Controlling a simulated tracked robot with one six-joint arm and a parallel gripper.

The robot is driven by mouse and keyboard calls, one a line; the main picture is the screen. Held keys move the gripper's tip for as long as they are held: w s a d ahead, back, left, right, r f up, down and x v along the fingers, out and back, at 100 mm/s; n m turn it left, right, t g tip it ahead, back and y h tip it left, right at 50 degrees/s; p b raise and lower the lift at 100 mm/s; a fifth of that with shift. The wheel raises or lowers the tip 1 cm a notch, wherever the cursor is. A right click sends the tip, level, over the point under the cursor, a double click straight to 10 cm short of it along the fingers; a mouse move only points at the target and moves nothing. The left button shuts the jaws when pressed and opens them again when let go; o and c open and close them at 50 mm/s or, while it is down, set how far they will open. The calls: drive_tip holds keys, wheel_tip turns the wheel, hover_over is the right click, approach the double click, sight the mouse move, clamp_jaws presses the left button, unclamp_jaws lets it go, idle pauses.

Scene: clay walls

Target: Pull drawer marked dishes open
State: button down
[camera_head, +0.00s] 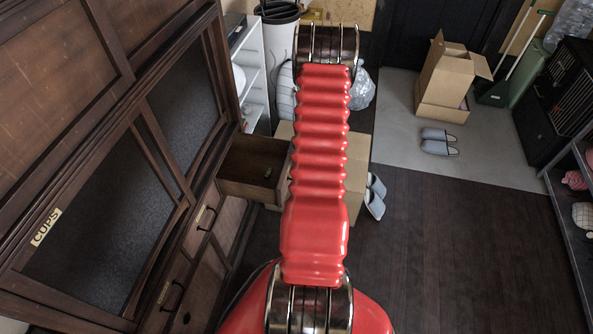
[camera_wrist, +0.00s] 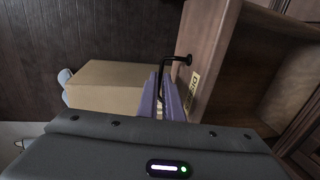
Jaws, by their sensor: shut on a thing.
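The wooden drawer (camera_head: 245,189) stands pulled out from the dark cabinet in the head view, its inside showing. In the wrist view the drawer front (camera_wrist: 207,40) carries a pale label (camera_wrist: 192,91), turned and hard to read. A black bar handle (camera_wrist: 174,59) sticks out from this front. My gripper (camera_wrist: 166,93), with purple fingers, is shut on the handle. In the head view my red arm hides the gripper, the handle and part of the drawer front.
The cabinet (camera_head: 125,190) runs along the left, with a "CUPS" label (camera_head: 45,227) and more closed drawers with handles. A cardboard box (camera_head: 357,170) stands on the floor near the open drawer, with slippers (camera_head: 375,197) beside it. Dark floor (camera_head: 450,250) is clear at the right.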

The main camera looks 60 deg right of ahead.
drive_tip(key=c, duration=1.9)
unclamp_jaws()
drive_tip(key=r, duration=0.4)
drive_tip(key=s+r, duration=0.1)
drive_tip(key=r, duration=0.4)
drive_tip(key=s+d+r, duration=0.1)
drive_tip(key=r, duration=0.3)
drive_tip(key=shift+s+r, duration=0.2)
drive_tip(key=shift+s, duration=0.05)
